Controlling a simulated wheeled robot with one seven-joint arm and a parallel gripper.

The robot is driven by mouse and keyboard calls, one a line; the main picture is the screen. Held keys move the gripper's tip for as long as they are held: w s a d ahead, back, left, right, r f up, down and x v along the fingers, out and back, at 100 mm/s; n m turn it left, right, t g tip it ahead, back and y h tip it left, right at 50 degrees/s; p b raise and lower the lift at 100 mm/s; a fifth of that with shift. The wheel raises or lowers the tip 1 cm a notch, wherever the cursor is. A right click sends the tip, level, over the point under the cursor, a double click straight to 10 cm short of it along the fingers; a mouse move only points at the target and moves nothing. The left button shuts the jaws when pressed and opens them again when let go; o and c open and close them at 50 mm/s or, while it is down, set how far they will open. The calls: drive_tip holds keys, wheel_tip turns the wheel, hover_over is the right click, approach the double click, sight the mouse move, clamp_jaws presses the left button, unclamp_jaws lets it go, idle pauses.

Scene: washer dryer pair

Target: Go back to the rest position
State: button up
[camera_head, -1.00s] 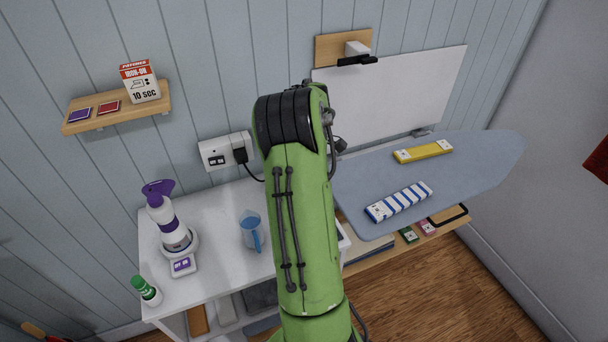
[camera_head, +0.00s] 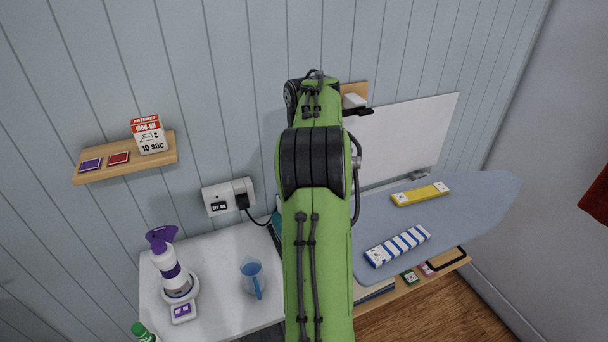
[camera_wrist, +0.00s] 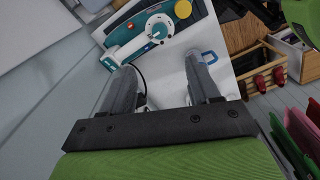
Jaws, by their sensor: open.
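My gripper (camera_wrist: 160,88) shows in the wrist view with its two grey fingers apart and nothing between them. It hangs in the air above a white surface that bears a teal and white appliance (camera_wrist: 150,28) with a yellow knob. The gripper itself is hidden in the head view, where my green arm rises through the middle of the picture in front of the wall.
A white table (camera_head: 215,258) holds a purple and white spray bottle (camera_head: 170,265) and a blue jug (camera_head: 252,279). A blue-grey ironing board (camera_head: 460,205) bears striped (camera_head: 398,246) and yellow (camera_head: 420,194) blocks. A wooden shelf (camera_head: 125,168) is on the left wall.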

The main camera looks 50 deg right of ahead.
idle(0.4)
drive_tip(key=w+a+r+m+t, duration=0.15)
drive_tip(key=a+r, duration=0.25)
drive_tip(key=a, duration=0.6)
drive_tip(key=a+r+m+t, duration=0.1)
drive_tip(key=a+r+m, duration=0.15)
drive_tip(key=a, duration=0.75)
drive_tip(key=s+a+f+m+t, duration=0.3)
drive_tip(key=s+a, duration=1)
drive_tip(key=a, duration=0.1)
drive_tip(key=shift+s+a+f+m, duration=0.2)
drive_tip(key=shift+s+a+m, duration=0.1)
drive_tip(key=shift+s, duration=0.1)
